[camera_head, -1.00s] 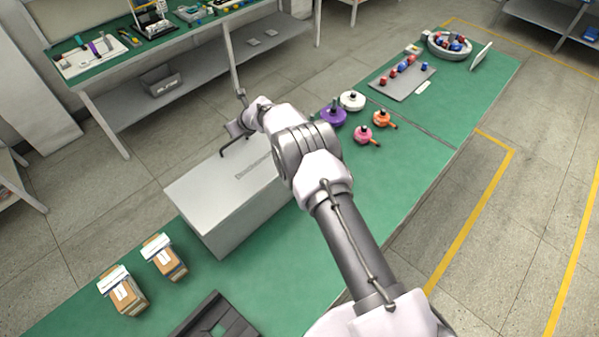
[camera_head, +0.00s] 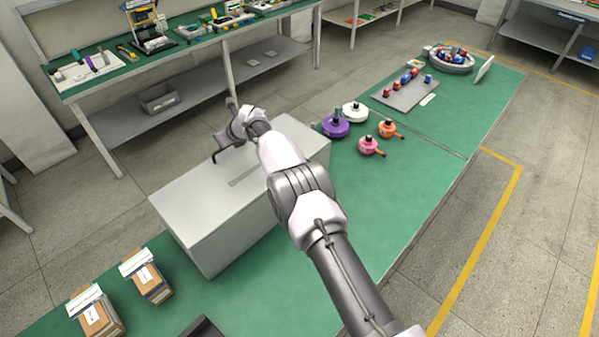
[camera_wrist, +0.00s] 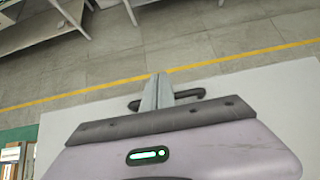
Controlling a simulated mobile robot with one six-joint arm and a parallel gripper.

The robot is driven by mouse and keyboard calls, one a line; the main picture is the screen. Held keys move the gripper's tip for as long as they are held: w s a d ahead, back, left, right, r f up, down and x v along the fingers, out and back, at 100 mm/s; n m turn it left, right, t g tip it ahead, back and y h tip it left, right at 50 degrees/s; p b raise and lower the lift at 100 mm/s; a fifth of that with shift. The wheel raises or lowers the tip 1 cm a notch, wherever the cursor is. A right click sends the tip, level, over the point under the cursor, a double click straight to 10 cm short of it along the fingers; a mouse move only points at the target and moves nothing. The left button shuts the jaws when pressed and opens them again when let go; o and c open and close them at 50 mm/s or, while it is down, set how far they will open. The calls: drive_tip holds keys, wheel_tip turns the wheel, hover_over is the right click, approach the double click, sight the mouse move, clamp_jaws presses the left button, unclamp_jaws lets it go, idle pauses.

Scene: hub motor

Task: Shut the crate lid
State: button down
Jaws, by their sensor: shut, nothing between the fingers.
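The grey crate (camera_head: 240,245) stands on the green table. Its pale lid (camera_head: 190,203) looks flat on top, level with the walls, with no gap that I can see. A black bar handle (camera_head: 215,158) sits at the lid's far edge. My gripper (camera_head: 224,140) is over that far edge, close to the handle. In the wrist view my gripper's fingers (camera_wrist: 157,92) are shut and empty. The dark handle (camera_wrist: 190,94) shows on both sides behind them, and the pale lid (camera_wrist: 285,105) lies below. I cannot tell whether the fingers touch the handle.
Boxes (camera_head: 150,282) stand on the table at the lower left. Purple (camera_head: 336,126), white, orange and pink round parts lie right of the crate. A grey plate (camera_head: 405,93) and a round tray (camera_head: 447,66) sit farther back. A shelved bench (camera_head: 190,65) stands across the aisle.

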drive_tip(key=shift+s+d+r, duration=0.2)
drive_tip(key=shift+r, duration=0.3)
drive_tip(key=v, duration=1.6)
drive_tip(key=shift+s+d+b, duration=0.25)
drive_tip(key=shift+b, duration=0.05)
